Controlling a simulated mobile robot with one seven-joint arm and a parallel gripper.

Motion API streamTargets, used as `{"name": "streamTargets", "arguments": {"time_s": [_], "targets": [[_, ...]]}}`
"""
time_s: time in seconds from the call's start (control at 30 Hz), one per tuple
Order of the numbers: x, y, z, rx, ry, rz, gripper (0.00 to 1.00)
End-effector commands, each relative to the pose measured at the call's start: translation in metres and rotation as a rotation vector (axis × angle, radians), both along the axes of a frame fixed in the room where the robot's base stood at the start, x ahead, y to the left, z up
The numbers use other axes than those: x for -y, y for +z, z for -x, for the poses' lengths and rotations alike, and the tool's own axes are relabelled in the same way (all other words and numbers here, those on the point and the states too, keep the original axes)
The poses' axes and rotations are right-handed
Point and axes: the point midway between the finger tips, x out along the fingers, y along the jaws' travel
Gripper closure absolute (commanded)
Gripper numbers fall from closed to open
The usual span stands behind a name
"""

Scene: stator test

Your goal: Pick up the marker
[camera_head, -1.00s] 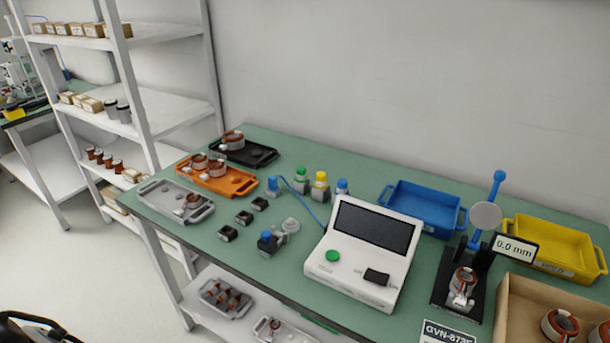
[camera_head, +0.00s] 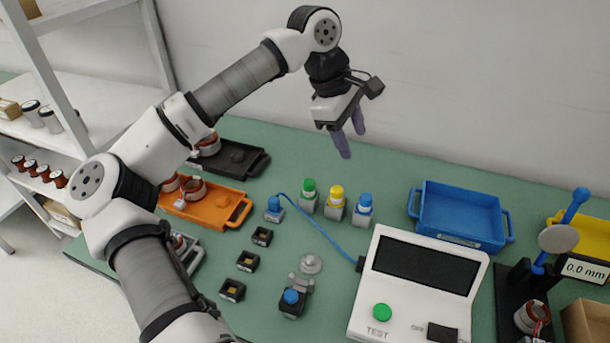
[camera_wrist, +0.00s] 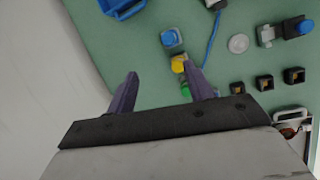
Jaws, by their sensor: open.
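No thing is plainly recognisable as a marker. Three small upright pieces with coloured caps stand in a row near the back of the green bench: a green-capped one (camera_head: 309,194), a yellow-capped one (camera_head: 335,201) and a blue-capped one (camera_head: 363,208). My gripper (camera_head: 350,143) is open and empty, raised above the bench behind them, fingers pointing down. In the wrist view the blue cap (camera_wrist: 171,38) lies beyond the fingertips, the yellow cap (camera_wrist: 179,64) is beside the right fingertip, and the green cap (camera_wrist: 186,90) is partly hidden by the right finger.
A white test box (camera_head: 420,275) and a blue bin (camera_head: 460,213) stand to the right. Small black blocks (camera_head: 247,261) and a blue-topped fixture (camera_head: 291,299) sit in front. An orange tray (camera_head: 225,207) and a black tray (camera_head: 240,160) lie left, partly behind my arm.

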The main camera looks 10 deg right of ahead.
Motion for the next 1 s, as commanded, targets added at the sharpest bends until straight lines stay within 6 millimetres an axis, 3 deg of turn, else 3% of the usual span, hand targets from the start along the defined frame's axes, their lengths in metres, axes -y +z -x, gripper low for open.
{"name": "streamTargets", "arguments": {"time_s": [0.1,0.23,0.63,1.0], "targets": [[-0.037,-0.024,-0.027,0.051,0.006,-0.232,0.48],[-0.059,-0.035,-0.038,0.065,0.007,-0.346,0.48],[-0.062,-0.104,-0.039,0.065,0.007,-0.359,0.48],[-0.064,-0.135,-0.041,0.062,0.007,-0.356,0.48]]}}
